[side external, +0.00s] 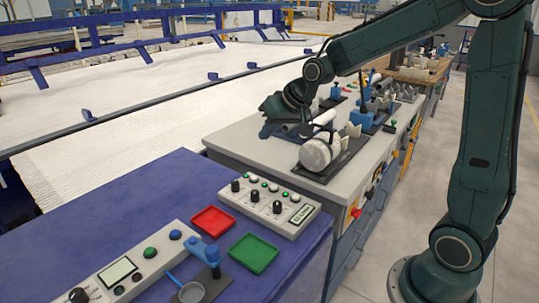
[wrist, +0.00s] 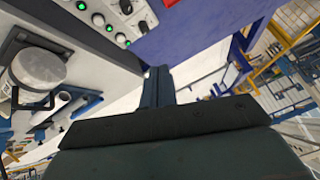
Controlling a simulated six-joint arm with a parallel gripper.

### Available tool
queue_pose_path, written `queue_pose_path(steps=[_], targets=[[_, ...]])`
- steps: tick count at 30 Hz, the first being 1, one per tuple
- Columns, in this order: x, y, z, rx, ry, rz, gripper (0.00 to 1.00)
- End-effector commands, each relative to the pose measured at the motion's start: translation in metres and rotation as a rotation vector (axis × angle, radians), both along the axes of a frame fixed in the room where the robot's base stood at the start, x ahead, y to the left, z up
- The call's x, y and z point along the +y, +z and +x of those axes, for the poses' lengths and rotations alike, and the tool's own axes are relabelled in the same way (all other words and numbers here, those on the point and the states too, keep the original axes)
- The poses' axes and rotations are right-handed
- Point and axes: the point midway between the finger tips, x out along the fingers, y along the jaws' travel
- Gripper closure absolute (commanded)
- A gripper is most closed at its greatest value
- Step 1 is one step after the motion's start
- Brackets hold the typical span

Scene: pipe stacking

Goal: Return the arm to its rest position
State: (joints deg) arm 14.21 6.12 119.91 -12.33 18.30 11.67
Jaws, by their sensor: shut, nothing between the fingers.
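My gripper (side external: 268,130) hangs in the air over the left edge of the grey workbench (side external: 235,137), at the end of my bent arm. In the wrist view its narrow fingers (wrist: 158,80) are together with nothing between them. A thick pale pipe piece (side external: 317,154) lies on a dark holder on the grey bench, to the right of the gripper and apart from it. It also shows at the left of the wrist view (wrist: 42,68). My gripper's body covers the lower middle of the wrist view.
A blue bench (side external: 130,200) in front carries a control box (side external: 270,205), a red tray (side external: 211,222), a green tray (side external: 253,253) and a small blue stand (side external: 205,252). More fixtures (side external: 385,100) crowd the grey bench's far end. A white bed (side external: 150,100) with blue rails lies left.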

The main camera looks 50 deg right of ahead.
Motion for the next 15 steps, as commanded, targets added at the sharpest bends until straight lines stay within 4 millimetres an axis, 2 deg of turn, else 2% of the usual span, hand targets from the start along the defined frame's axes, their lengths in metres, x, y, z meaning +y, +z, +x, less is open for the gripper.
queue_pose_path(steps=[6, 15], targets=[[0.021, 0.027, -0.049, 0.025, 0.057, -0.058, 1.00], [0.041, 0.049, -0.120, 0.061, 0.128, -0.126, 1.00]])
